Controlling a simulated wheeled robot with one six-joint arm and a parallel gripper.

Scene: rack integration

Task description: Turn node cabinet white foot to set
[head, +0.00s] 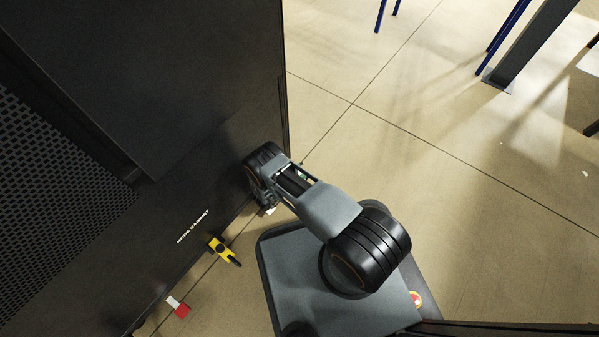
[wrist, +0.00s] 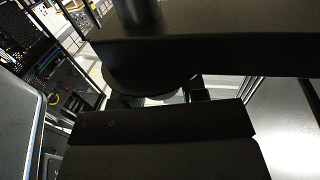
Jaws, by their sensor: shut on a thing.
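The node cabinet (head: 225,150) is a tall black cabinet on the left of the head view, with its white label low on its side. My arm reaches down to the cabinet's lower right corner, and its wrist hides most of my gripper there. A small white piece (head: 271,210) shows under the wrist, near the floor. In the wrist view my gripper (wrist: 160,98) has its dark fingers under the cabinet's black lower edge. It is shut on the white foot (wrist: 168,99), of which only a pale part shows below a dark round disc (wrist: 150,83). The foot's turn cannot be read.
A yellow piece with a black end (head: 222,249) sits at the cabinet's base, left of my arm. A red and white piece (head: 179,307) is further along the base. The tiled floor (head: 450,170) to the right is open; blue legs and a grey post stand beyond.

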